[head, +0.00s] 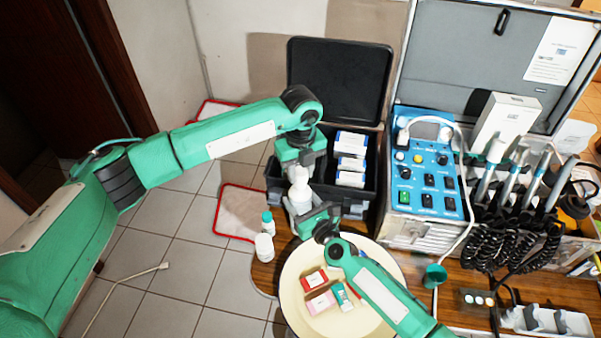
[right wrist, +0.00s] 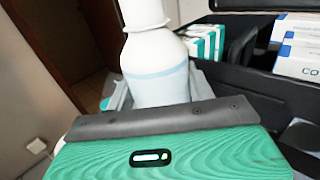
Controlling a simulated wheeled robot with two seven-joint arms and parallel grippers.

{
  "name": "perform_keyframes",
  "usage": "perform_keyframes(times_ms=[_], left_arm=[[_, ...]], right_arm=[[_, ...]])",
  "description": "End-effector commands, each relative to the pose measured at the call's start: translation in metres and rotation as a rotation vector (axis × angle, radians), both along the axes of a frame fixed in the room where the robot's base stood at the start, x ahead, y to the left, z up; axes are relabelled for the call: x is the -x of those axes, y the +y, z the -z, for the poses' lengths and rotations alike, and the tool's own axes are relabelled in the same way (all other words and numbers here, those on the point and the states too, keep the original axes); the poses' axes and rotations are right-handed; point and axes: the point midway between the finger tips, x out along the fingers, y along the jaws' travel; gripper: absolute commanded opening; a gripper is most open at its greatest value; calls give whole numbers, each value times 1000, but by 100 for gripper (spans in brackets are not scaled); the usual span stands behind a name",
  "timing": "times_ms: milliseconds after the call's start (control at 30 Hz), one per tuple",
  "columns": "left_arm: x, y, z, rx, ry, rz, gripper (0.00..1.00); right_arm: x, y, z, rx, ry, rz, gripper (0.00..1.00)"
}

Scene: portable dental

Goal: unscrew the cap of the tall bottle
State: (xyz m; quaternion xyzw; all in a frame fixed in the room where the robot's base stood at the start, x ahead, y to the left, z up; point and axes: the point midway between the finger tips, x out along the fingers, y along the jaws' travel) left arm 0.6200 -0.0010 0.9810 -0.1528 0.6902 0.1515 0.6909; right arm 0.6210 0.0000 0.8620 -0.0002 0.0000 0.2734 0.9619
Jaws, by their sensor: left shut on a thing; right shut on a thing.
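The tall white bottle (head: 300,190) stands upright between my two grippers. In the right wrist view the bottle (right wrist: 158,75) shows a pale blue band and a narrower white top. My left gripper (head: 300,166) points down from above and is shut on the bottle's cap, which its fingers mostly hide. My right gripper (head: 302,214) is shut on the bottle's body from the front, lower down. I cannot tell whether the bottle's base touches the table.
A white bottle (head: 264,248) and a teal-capped bottle (head: 267,222) stand left of the grippers. A round cream tray (head: 294,310) with small boxes lies in front. An open black case (head: 367,207) with cartons is behind. A blue control panel (head: 427,175) stands to the right.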

Motion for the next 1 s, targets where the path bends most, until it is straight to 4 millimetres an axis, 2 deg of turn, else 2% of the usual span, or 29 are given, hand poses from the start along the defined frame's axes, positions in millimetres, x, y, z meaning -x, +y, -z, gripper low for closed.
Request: perform_keyframes(times_ms=[367, 467, 733, 967, 1000], left_arm=[[0, 0, -2, 0, 0, 0, 5], [0, 0, -8, 0, 0, 0, 5], [0, 0, -39, 0, -1, 1, 5], [0, 0, -42, -1, 0, 0, 5], [0, 0, -42, -1, 0, 0, 5]], right_arm=[[0, 0, 0, 0, 0, 0, 0], [0, 0, 0, 0, 0, 0, 0], [0, 0, 0, 0, 0, 0, 0], [0, 0, 0, -1, -1, 0, 0], [0, 0, 0, -1, -1, 0, 60]])
